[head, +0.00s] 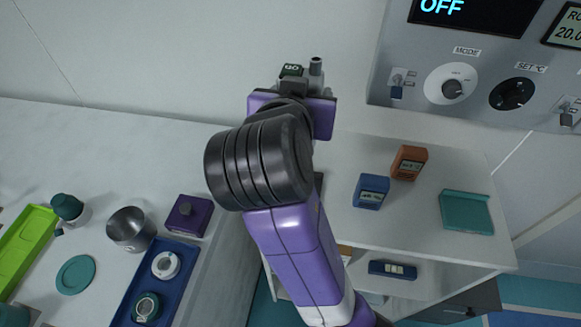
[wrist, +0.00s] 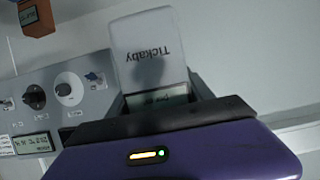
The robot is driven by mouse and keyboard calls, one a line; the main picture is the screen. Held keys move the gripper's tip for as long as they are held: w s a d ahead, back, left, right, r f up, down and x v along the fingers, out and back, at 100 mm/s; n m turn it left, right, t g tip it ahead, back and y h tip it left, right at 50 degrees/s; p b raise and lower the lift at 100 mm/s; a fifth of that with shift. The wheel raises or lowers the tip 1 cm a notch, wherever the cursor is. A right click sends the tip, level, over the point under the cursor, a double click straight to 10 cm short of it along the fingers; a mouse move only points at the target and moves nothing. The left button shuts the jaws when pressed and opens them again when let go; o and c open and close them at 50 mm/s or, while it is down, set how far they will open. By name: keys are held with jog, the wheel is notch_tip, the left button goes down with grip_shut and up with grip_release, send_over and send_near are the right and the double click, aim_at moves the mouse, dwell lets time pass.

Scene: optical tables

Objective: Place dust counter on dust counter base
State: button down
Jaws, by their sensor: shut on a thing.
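My gripper (head: 298,92) is raised in front of the pale wall, left of the control panel. It is shut on the dust counter (head: 291,71), a grey device with a small green display and a short dark upright nozzle. In the wrist view the dust counter (wrist: 150,60) shows a pale grey face with upside-down lettering and a small display close to the gripper (wrist: 165,117). My fingertips are mostly hidden. A flat teal piece with a raised back edge (head: 466,213) lies on the white cabinet top at right; I cannot tell for sure that it is the dust counter base.
A blue device (head: 371,191) and an orange device (head: 409,163) stand on the cabinet top (head: 430,250). The control panel (head: 400,115) overhangs behind. The left table holds a metal cup (head: 130,229), purple block (head: 189,215), blue tray (head: 185,257) and green tray (head: 27,240).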

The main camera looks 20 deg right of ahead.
notch_tip(320, 180, down, 17)
jog(key=shift+r, duration=0.1)
dwell(0.4)
jog(key=shift+f, duration=0.2)
jog(key=shift+c, duration=2.1)
grip_release()
jog(key=shift+r, duration=0.2)
jog(key=b+v, duration=0.1)
jog(key=v, duration=1.1)
jog(key=shift+a+f, duration=0.1)
jog(key=shift+f, duration=0.1)
